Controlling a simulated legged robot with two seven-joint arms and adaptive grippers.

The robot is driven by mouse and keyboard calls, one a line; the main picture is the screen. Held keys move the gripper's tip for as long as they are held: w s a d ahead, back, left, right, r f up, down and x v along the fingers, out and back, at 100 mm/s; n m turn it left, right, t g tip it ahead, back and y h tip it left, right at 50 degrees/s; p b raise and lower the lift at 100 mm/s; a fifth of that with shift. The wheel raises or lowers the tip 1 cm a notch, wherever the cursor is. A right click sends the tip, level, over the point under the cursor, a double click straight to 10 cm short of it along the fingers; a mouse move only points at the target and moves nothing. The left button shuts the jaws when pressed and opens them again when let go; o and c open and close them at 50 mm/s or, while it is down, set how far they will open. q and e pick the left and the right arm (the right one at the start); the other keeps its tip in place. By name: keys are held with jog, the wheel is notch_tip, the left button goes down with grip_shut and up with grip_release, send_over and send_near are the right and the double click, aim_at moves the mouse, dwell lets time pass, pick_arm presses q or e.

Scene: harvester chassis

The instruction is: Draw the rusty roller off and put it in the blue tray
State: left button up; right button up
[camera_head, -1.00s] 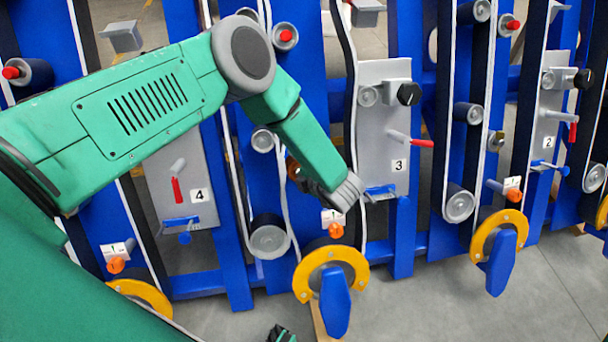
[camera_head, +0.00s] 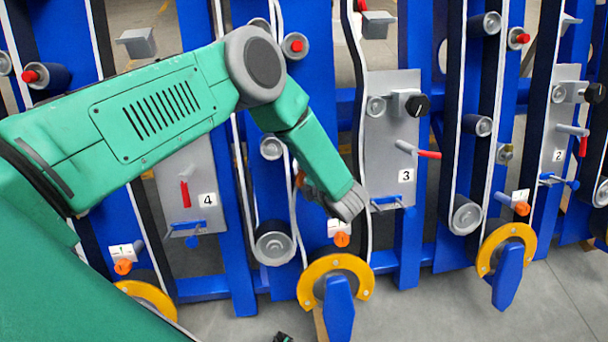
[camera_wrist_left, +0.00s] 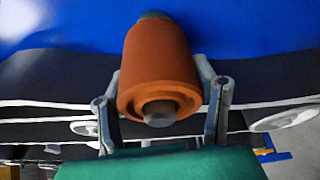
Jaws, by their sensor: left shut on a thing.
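The rusty roller (camera_wrist_left: 160,60) is an orange-brown cylinder with a grey shaft end showing at its front. In the left wrist view it stands out from a blue panel, a grey stub behind it. My left gripper (camera_wrist_left: 162,82) is shut on it, one finger on each side. In the head view only a sliver of the roller (camera_head: 300,179) shows beside my left gripper (camera_head: 314,193); my arm hides the rest. A small dark piece at the bottom edge may be my right gripper (camera_head: 282,338); its fingers cannot be made out. I see no blue tray.
Blue upright frames carry dark belts with white edges, grey rollers (camera_head: 274,243) and grey numbered plates (camera_head: 391,140). Yellow guards (camera_head: 309,287) with blue levers stand low in front. Plate 3's red-tipped handle (camera_head: 428,154) juts out to the right. Grey floor is open at lower right.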

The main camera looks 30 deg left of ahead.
aim_at(303, 184)
pick_arm(q)
jog(key=shift+p+v, duration=0.45)
jog(key=shift+v, duration=0.4)
jog(key=shift+s+d+r+p, duration=0.25)
jog(key=shift+s+d+p, duration=0.35)
jog(key=shift+s+d+r+p, duration=0.6)
jog(key=shift+s+p, duration=0.25)
jog(key=shift+p, duration=0.05)
jog(key=shift+s+d+r+p, duration=0.55)
jog(key=shift+s+d+p, duration=0.1)
jog(key=shift+s+p, duration=0.2)
jog(key=shift+s+d+r+p, duration=0.25)
jog(key=shift+s+r+p, duration=0.2)
jog(key=shift+s+p, duration=0.15)
jog(key=shift+s+d+r+p, duration=0.25)
jog(key=shift+s+r+p, duration=0.2)
jog(key=shift+p, duration=0.1)
jog(key=shift+d, duration=0.15)
